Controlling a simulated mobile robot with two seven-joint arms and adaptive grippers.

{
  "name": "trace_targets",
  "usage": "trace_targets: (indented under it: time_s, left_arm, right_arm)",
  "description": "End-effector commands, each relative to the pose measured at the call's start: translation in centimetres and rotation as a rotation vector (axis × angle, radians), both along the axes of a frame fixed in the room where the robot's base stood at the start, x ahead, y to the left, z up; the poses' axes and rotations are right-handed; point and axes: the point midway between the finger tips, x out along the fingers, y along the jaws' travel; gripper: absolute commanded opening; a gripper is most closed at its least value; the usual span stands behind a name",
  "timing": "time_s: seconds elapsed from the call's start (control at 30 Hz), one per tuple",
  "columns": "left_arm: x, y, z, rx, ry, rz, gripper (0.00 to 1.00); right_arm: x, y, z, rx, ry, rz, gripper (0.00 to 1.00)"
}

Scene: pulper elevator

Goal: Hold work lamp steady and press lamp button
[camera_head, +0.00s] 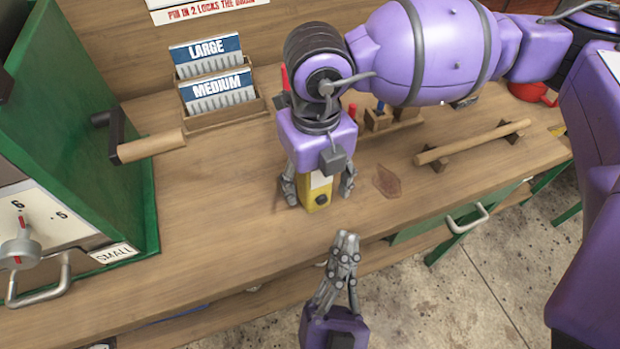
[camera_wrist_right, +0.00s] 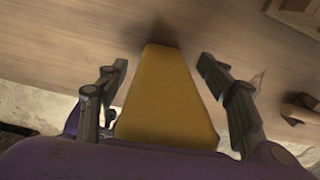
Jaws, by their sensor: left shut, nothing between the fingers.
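The work lamp (camera_head: 311,197) is a small yellow block standing on the wooden bench, with a pale panel and a dark round button (camera_head: 320,200) on the side facing the head camera. My right gripper (camera_head: 319,186) comes down over it from above, one finger on each side. In the right wrist view the yellow lamp (camera_wrist_right: 168,95) lies between the spread fingers of that gripper (camera_wrist_right: 165,88), with gaps showing on both sides. The lamp's top is hidden under my right wrist in the head view. My left gripper (camera_head: 346,240) is shut and empty, below the lamp in the picture, fingertips apart from it.
A green machine (camera_head: 75,120) with a dial stands at the left. Card holders labelled LARGE (camera_head: 206,55) and MEDIUM (camera_head: 217,89) stand at the back. A wooden bar (camera_head: 473,142) lies on the right. Bare bench surface (camera_head: 225,200) is left of the lamp.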

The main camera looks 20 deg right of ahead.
Motion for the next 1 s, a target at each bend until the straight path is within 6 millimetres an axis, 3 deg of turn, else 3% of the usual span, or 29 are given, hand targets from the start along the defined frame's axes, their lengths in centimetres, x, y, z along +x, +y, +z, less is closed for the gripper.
trace_targets:
  time_s: [0.2,0.33,0.7,1.0]
  left_arm:
    - [0.0,0.0,0.0,0.0,0.0,0.0,0.0]
    - [0.0,0.0,0.0,0.0,0.0,0.0,0.0]
    - [0.0,0.0,0.0,0.0,0.0,0.0,0.0]
    - [0.0,0.0,0.0,0.0,0.0,0.0,0.0]
  right_arm:
    - [0.0,0.0,0.0,0.0,0.001,0.0,0.6]
    - [0.1,0.0,1.1,0.001,-0.002,0.0,0.6]
    - [0.1,0.0,8.7,0.001,-0.004,-0.001,0.6]
    - [0.0,0.0,11.9,0.0,0.0,0.0,0.6]
